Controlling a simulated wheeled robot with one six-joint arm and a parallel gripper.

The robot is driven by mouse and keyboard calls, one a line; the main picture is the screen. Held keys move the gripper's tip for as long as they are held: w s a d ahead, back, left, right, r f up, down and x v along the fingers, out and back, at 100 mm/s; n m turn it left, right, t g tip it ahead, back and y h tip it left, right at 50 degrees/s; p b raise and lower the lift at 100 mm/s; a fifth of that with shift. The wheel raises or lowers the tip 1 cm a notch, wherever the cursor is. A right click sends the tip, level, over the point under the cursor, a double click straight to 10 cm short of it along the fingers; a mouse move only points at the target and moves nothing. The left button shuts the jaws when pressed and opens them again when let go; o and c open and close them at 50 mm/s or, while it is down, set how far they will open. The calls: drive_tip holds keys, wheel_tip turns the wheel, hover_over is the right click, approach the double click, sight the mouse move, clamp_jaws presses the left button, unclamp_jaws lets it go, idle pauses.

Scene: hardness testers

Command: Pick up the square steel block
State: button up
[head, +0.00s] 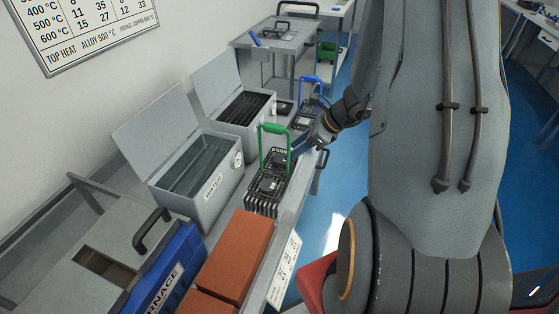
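A black rack (262,207) with an upright green handle (262,146) stands on the grey bench. Small dark pieces lie on it, one near the front (269,185) and one farther back (280,159). They are too small and dark for me to tell which is the square steel block. My gripper (299,149) is just right of the green-handled rack, at the height of its far end, pointing left and down. Its fingertips are small and partly lost against the dark rack, so I cannot see whether they are open or hold anything.
An open water tank (214,197) and a second open tank (244,134) stand left of the rack. Orange bricks (237,257) and a blue furnace (178,267) are nearer. A blue-handled rack (303,116) stands beyond.

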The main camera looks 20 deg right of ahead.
sight(281, 159)
drive_tip(key=shift+p+x, duration=0.4)
drive_tip(key=shift+x, duration=2.2)
drive_tip(key=shift+d, duration=0.1)
drive_tip(key=c, duration=0.9)
